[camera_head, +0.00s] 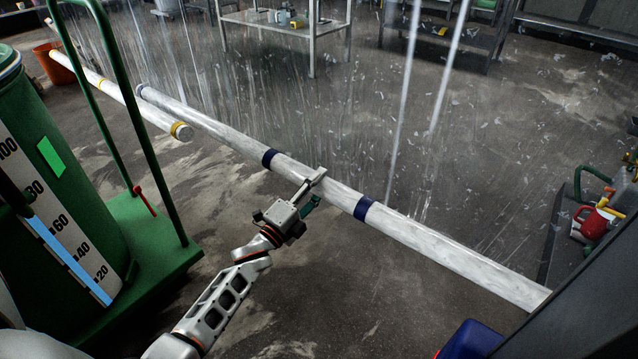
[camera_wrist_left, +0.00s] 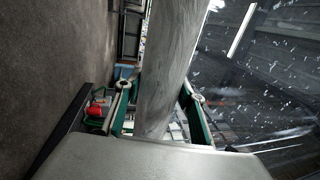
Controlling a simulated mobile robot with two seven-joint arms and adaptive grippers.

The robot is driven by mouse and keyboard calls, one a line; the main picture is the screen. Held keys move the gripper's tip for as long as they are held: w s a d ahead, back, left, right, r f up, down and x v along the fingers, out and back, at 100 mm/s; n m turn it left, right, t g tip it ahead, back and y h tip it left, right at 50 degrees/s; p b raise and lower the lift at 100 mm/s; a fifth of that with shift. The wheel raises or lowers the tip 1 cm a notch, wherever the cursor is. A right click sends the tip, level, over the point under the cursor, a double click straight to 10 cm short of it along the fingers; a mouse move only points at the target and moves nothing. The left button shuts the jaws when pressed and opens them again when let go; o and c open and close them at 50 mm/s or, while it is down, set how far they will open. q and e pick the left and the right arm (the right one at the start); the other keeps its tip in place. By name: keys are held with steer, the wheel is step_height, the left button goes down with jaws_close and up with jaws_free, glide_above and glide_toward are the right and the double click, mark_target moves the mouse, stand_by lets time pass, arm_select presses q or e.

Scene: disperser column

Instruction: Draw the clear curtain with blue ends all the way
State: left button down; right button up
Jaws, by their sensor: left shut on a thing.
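A long whitish bar (camera_head: 440,238) with dark blue bands (camera_head: 363,208) runs diagonally across the head view, from upper left to lower right. A clear sheet (camera_head: 300,110) with streaks and pale flecks spreads behind it, and I take this to be the clear curtain. My left gripper (camera_head: 314,183) is shut on the bar between two blue bands. In the left wrist view the bar (camera_wrist_left: 168,50) passes between the two green fingers (camera_wrist_left: 155,90). The finger contact is partly hidden. My right gripper is not in view.
A second pale bar (camera_head: 130,105) with yellow bands lies at upper left. A green cart (camera_head: 150,245) with a marked tank stands at left. Red items (camera_head: 594,222) are at right beside a dark grey structure (camera_head: 580,300). A metal table (camera_head: 285,25) shows through the sheet.

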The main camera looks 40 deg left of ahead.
arm_select(q)
steer(key=c, duration=1.6)
jaws_free()
steer(key=shift+f, duration=0.3)
steer(key=o, duration=0.3)
steer(key=shift+f, duration=0.1)
steer(key=shift+o, duration=0.2)
steer(key=v, duration=1.2)
steer(key=shift+r, duration=0.25)
steer(key=shift+d, duration=0.1)
